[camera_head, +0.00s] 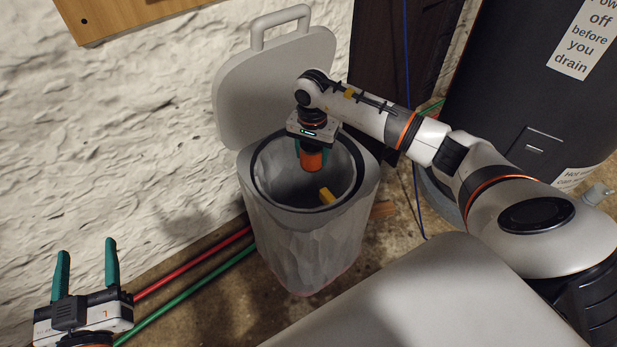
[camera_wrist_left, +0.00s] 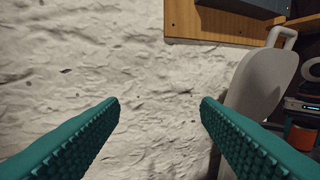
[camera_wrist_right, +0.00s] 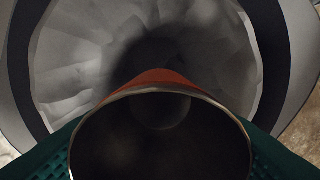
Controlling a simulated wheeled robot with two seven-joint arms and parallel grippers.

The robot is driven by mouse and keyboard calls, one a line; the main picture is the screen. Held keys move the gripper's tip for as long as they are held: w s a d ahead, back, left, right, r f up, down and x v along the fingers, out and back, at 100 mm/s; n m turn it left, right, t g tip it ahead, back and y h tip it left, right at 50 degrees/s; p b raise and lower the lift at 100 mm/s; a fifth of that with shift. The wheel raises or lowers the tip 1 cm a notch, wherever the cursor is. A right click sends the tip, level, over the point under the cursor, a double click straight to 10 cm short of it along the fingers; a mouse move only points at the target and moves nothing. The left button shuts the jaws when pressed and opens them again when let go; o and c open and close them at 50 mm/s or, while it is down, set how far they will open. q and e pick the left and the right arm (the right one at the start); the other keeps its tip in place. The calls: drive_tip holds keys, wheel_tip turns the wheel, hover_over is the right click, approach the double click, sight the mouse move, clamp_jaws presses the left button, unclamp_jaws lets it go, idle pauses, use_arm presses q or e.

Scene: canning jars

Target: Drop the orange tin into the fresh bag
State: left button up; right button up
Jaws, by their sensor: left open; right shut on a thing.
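The orange tin (camera_head: 311,160) is held by my right gripper (camera_head: 311,149), which is shut on it over the mouth of the open bin. In the right wrist view the tin (camera_wrist_right: 158,78) shows its open, dark, hollow end between the teal fingers. The fresh bag (camera_head: 310,245) is a pale, wrinkled liner in the bin, with a dark ring (camera_head: 256,178) around its mouth. The bag's inside (camera_wrist_right: 85,60) lies below the tin in the right wrist view. My left gripper (camera_head: 84,270) is open and empty at the lower left, away from the bin; its fingers (camera_wrist_left: 160,115) face the wall.
The bin's pale lid (camera_head: 270,85) stands open behind it against the white stone wall (camera_head: 120,150). Red (camera_head: 200,260) and green (camera_head: 190,289) pipes run along the wall base. A dark tank (camera_head: 520,100) stands at right.

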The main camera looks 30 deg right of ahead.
drive_tip(key=o, duration=1.1)
drive_tip(key=shift+c, duration=0.2)
drive_tip(key=shift+r, duration=0.3)
wheel_tip(320, 180, up, 10)
drive_tip(key=p, duration=0.2)
drive_tip(key=shift+r+p, duration=0.25)
drive_tip(key=shift+p, duration=0.15)
drive_tip(key=shift+r, duration=0.45)
use_arm(q)
drive_tip(key=s+a+f+g+y, duration=0.2)
drive_tip(key=s+a+f+g, duration=0.1)
drive_tip(key=f+g, duration=0.4)
wheel_tip(320, 180, down, 3)
drive_tip(key=shift+s+r+g, duration=0.15)
drive_tip(key=shift+s+g, duration=0.15)
drive_tip(key=shift+s, duration=0.55)
